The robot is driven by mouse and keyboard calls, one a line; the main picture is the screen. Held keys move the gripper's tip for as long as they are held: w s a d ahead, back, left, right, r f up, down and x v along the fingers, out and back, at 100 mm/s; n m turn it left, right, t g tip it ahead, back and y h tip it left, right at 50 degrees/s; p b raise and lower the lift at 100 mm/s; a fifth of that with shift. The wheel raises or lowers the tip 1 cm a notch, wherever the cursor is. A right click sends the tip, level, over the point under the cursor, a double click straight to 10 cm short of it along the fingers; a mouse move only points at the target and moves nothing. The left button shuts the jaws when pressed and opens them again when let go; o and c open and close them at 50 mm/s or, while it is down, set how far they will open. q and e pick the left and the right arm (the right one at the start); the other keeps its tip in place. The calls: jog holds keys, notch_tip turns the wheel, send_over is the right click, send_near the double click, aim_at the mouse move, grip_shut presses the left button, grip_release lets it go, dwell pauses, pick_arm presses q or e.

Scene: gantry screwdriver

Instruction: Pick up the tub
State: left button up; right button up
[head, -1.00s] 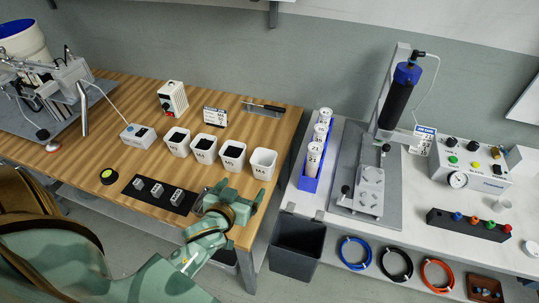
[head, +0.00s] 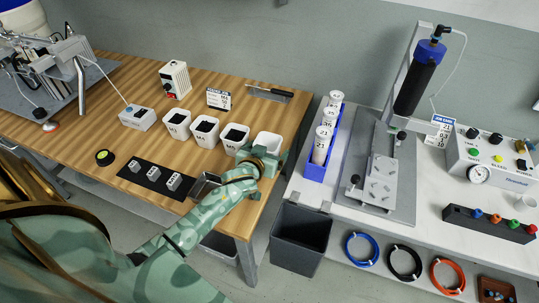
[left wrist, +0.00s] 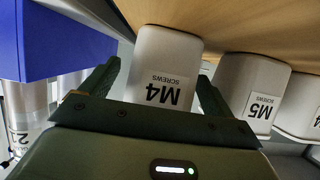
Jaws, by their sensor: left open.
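Several white tubs stand in a row on the wooden table. The rightmost one, the M4 tub (head: 267,141), has a light interior in the head view; its front is partly hidden by my left gripper (head: 264,162). In the left wrist view the M4 tub (left wrist: 163,70) appears upside down, its label facing me. My left gripper (left wrist: 157,75) is open, with one finger on each side of this tub; I cannot tell whether they touch it. The M5 tub (left wrist: 252,90) is beside it. My right gripper is not in view.
The table's right edge is near, with a grey bin (head: 300,238) below. A blue rack (head: 318,168) of white bottles stands on the bench across the gap.

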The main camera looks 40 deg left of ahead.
pick_arm(q)
jog(key=shift+w+a+f, duration=0.15)
jog(key=shift+w, duration=0.2)
jog(key=c, duration=1.1)
jog(key=shift+o, duration=0.2)
